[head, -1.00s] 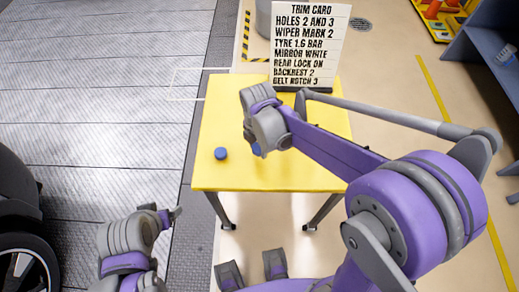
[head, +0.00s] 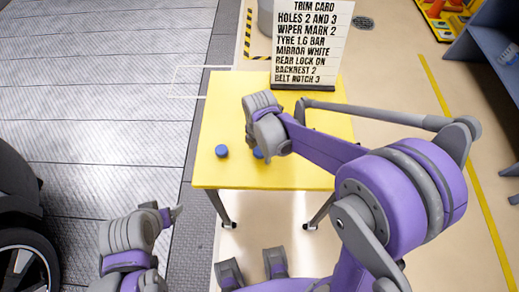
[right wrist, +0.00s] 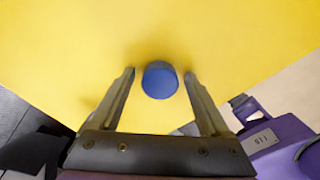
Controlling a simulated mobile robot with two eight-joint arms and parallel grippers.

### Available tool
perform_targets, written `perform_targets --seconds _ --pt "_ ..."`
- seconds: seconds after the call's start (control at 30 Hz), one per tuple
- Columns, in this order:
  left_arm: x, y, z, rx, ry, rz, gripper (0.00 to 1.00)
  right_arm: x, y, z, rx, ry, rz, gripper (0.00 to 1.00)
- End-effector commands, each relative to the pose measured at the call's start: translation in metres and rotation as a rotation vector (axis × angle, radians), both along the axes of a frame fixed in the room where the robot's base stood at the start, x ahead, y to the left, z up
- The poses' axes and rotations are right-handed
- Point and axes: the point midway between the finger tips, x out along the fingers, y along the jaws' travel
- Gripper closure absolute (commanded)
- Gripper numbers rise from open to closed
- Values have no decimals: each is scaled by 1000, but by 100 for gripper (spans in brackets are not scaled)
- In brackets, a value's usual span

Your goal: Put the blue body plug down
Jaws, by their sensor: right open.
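In the right wrist view the plug (right wrist: 160,80) lies between the tips of my open right gripper (right wrist: 160,74), with a gap on each side.
The yellow table (head: 222,110) has bare top around the plugs. A trim card sign (head: 312,45) stands at its back edge. A car wheel (head: 25,265) is at the lower left. A blue shelf unit (head: 485,50) stands at the far right.

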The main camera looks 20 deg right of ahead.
Motion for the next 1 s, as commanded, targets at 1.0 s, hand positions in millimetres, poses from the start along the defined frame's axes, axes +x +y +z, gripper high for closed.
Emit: perform_targets --seconds 1.0 --pt "4 0 18 0 -8 0 21 0 0 124 0 -1 -5 20"
